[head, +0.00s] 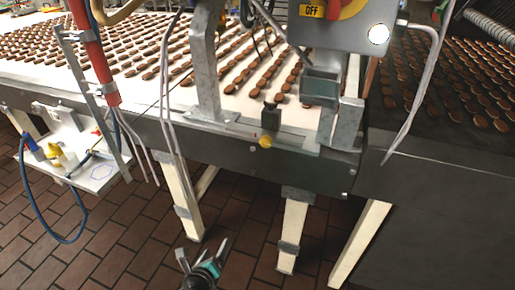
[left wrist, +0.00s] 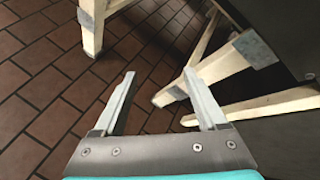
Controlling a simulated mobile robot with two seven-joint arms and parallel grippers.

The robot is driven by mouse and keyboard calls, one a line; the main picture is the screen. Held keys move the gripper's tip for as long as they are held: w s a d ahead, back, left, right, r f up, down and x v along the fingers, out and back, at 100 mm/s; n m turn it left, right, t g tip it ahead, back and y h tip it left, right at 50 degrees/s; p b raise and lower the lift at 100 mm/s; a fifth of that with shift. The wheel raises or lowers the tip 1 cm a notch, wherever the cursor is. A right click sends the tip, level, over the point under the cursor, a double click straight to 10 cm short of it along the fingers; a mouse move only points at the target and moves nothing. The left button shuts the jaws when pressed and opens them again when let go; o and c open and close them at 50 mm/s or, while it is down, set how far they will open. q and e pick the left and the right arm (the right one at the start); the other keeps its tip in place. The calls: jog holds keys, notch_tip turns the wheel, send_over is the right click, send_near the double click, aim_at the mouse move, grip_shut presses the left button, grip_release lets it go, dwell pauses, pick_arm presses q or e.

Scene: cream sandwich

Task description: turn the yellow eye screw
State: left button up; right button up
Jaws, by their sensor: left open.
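The yellow eye screw (head: 265,142) shows as a small yellow knob on the front edge of the conveyor, below a dark block (head: 270,117). My left gripper (head: 203,250) is low in front of the conveyor, over the tiled floor, below and left of the screw and well apart from it. Its two fingers stand apart with nothing between them. In the left wrist view the open fingers (left wrist: 160,100) point at floor tiles and the conveyor's legs. The screw is not in that view. My right gripper is not in view.
The conveyor (head: 230,160) carries rows of brown biscuits. Pale legs (head: 294,235) stand below it. A grey control box (head: 345,35) hangs above right. A red tube (head: 90,50) and cables hang at left, near a white shelf (head: 95,172). The floor in front is clear.

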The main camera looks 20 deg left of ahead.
pick_arm(q)
jog(key=w+d+r+m+t+h+p, duration=0.1)
jog(key=w+d+r+m+t, duration=0.15)
jog(key=r, duration=0.35)
jog(key=w+d+r+m+t+p, duration=0.1)
jog(key=w+r+m, duration=0.25)
jog(key=r, duration=0.35)
jog(key=m+t+h, duration=0.2)
jog(key=m+t, duration=0.1)
jog(key=m, duration=0.3)
send_near(265, 144)
jog(key=w+b, duration=0.1)
jog(key=w, duration=0.5)
jog(key=shift+w+d, duration=0.2)
jog(key=shift+w, duration=0.95)
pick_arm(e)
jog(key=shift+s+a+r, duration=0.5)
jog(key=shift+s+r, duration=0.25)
pick_arm(q)
grip_shut()
